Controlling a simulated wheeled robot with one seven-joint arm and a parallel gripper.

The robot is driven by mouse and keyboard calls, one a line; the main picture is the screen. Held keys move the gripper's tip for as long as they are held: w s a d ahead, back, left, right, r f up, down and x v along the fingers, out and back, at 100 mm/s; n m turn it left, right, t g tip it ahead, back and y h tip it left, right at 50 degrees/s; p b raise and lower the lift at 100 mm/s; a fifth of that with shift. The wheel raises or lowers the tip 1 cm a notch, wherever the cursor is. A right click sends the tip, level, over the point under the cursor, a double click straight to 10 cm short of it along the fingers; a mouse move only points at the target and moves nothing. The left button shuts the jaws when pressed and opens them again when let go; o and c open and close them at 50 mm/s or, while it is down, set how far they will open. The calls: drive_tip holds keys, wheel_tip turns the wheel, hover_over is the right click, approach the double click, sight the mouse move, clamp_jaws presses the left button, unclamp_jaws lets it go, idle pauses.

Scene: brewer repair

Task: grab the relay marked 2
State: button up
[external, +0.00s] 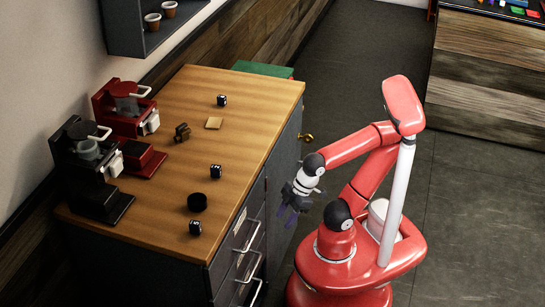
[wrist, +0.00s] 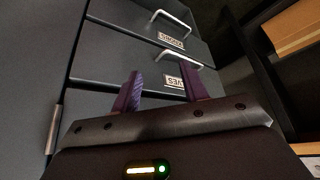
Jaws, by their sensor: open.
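Three small dark cubes with white markings, which look like the relays, sit apart on the wooden counter: a far one (external: 222,100), a middle one (external: 215,171) and a near one (external: 195,228). Their markings are too small to read, so I cannot tell which is marked 2. My gripper (external: 288,213) hangs in the air off the counter's right side, lower than the top, in front of the cabinet. In the wrist view its two purple fingers (wrist: 161,80) are apart with nothing between them. No relay shows in the wrist view.
A red coffee machine (external: 132,125) and a black one (external: 90,170) stand along the counter's wall side. A black round piece (external: 197,202), a dark bracket-like part (external: 182,132) and a tan square (external: 213,122) lie on the counter (external: 250,130). Drawer handles (external: 249,266) stick out below.

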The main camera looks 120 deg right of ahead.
sight(216, 166)
drive_tip(key=w+r+m, duration=0.2)
drive_tip(key=w+r, duration=0.2)
drive_tip(key=r, duration=0.4)
drive_tip(key=w+d+r+m+g+h+b, duration=0.1)
drive_tip(key=w+r, duration=0.3)
drive_tip(key=r, duration=0.5)
drive_tip(key=w+d+r+m+h, duration=0.1)
drive_tip(key=w+r+m, duration=0.2)
drive_tip(key=w+r, duration=0.2)
drive_tip(key=shift+d+r+g+b, duration=0.15)
drive_tip(key=shift+r, duration=0.7)
drive_tip(key=shift+d+r+g+b, duration=0.1)
drive_tip(key=shift+r+g+b, duration=0.05)
drive_tip(key=shift+r, duration=0.65)
drive_tip(key=w+d+r+m, duration=0.2)
drive_tip(key=w+d+r, duration=0.1)
drive_tip(key=d+r, duration=0.1)
drive_tip(key=shift+h, duration=0.4)
drive_tip(key=x, duration=0.2)
drive_tip(key=b+x, duration=0.1)
drive_tip(key=x, duration=0.2)
drive_tip(key=d+x, duration=0.1)
drive_tip(key=x, duration=0.2)
drive_tip(key=shift+w+r+b, duration=0.15)
drive_tip(key=shift+w+b, duration=0.05)
drive_tip(key=shift+b, duration=0.15)
drive_tip(key=shift+c, duration=0.3)
